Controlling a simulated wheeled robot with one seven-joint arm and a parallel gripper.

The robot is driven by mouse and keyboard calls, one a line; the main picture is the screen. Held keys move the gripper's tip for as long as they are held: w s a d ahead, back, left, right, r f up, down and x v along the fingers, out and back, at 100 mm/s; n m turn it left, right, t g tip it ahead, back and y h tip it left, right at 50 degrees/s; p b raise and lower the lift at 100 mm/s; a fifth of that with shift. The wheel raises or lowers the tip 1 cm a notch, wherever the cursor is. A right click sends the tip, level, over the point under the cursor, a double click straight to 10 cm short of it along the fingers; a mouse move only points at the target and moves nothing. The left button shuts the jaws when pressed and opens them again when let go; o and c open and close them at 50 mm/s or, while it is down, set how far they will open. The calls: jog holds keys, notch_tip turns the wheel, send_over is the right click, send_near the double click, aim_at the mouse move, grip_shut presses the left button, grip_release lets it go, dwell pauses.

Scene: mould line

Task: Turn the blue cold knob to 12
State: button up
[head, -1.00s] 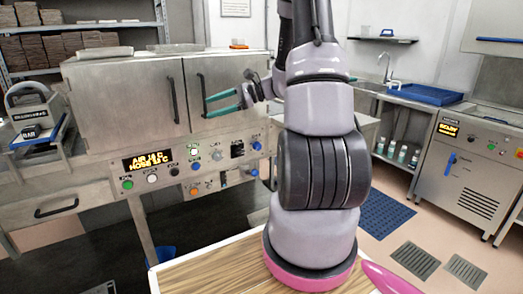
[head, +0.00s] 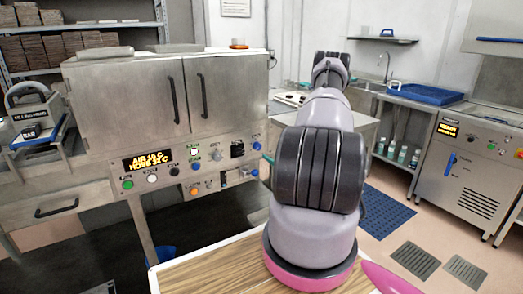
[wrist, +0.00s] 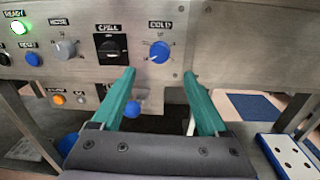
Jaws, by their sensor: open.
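The blue cold knob (wrist: 159,52) is on the metal control panel under the label COLD in the wrist view. A scale is printed around it, but its numbers are too small to read. In the head view the knob (head: 257,146) is at the panel's right end. My gripper (wrist: 159,75) is open, its two teal fingers pointing at the panel. The knob shows between and just beyond the fingertips, and nothing is held. I cannot tell the exact gap. In the head view my arm hides most of the gripper.
Left of the cold knob are a black chill switch (wrist: 110,45) and a grey mode knob (wrist: 66,48). Another blue knob (wrist: 132,108) sits lower, seen between the fingers. A lit display (head: 148,160) is on the panel's left. Cabinet doors (head: 170,95) are above the panel.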

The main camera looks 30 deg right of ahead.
aim_at(259, 147)
jog(key=w, duration=0.9)
jog(key=shift+a+r, duration=0.1)
jog(key=shift+a, duration=0.3)
grip_shut()
jog(key=m, duration=1.1)
jog(key=shift+f+m, duration=0.2)
jog(key=shift+m, duration=0.2)
jog(key=shift+t, duration=0.3)
